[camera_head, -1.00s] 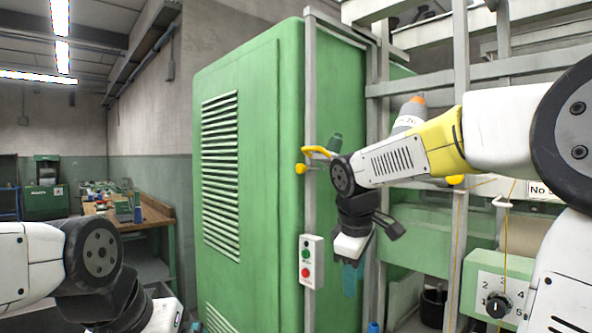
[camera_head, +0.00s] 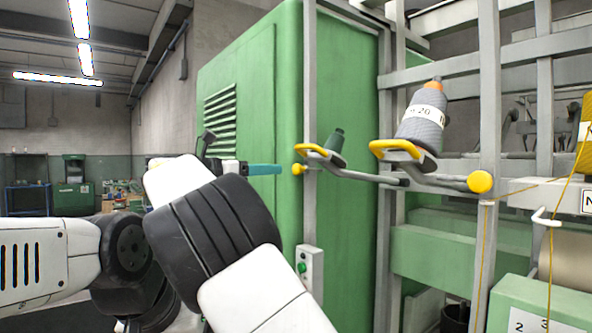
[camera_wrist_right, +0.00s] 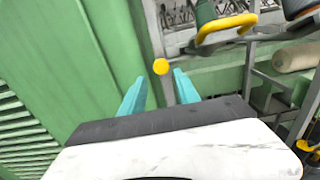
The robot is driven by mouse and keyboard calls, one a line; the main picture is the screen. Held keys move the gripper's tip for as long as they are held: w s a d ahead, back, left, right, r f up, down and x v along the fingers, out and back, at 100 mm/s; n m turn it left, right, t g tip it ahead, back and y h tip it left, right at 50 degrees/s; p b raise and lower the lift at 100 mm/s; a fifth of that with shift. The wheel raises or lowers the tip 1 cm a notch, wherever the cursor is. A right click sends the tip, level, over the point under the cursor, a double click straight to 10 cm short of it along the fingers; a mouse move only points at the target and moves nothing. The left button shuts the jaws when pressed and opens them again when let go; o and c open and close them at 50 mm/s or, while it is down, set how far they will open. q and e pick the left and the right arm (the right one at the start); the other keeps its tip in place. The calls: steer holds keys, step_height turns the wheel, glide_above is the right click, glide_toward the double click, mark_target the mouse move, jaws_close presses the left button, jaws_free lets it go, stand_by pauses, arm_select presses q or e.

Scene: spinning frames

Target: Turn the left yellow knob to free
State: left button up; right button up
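The left yellow knob (camera_head: 298,169) is a small ball beside the green cabinet, below a yellow curved guide. In the right wrist view the knob (camera_wrist_right: 161,66) shows just past my fingertips, between their lines. My right gripper (camera_head: 279,169) points at it from the left in the head view, with a small gap. In the wrist view its two teal fingers (camera_wrist_right: 160,88) are apart with nothing between them. A second yellow knob (camera_head: 480,182) is further right.
The green cabinet (camera_head: 345,110) stands behind the left knob. A grey bobbin (camera_head: 422,125) and yellow guides (camera_head: 398,150) sit right of it on a metal frame. A switch box (camera_head: 309,268) with a green button is below. A yellow thread hangs at the right.

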mark_target(295, 168)
steer(key=x, duration=0.7)
steer(key=shift+d, duration=0.25)
steer(key=shift+c, duration=0.5)
jaws_close()
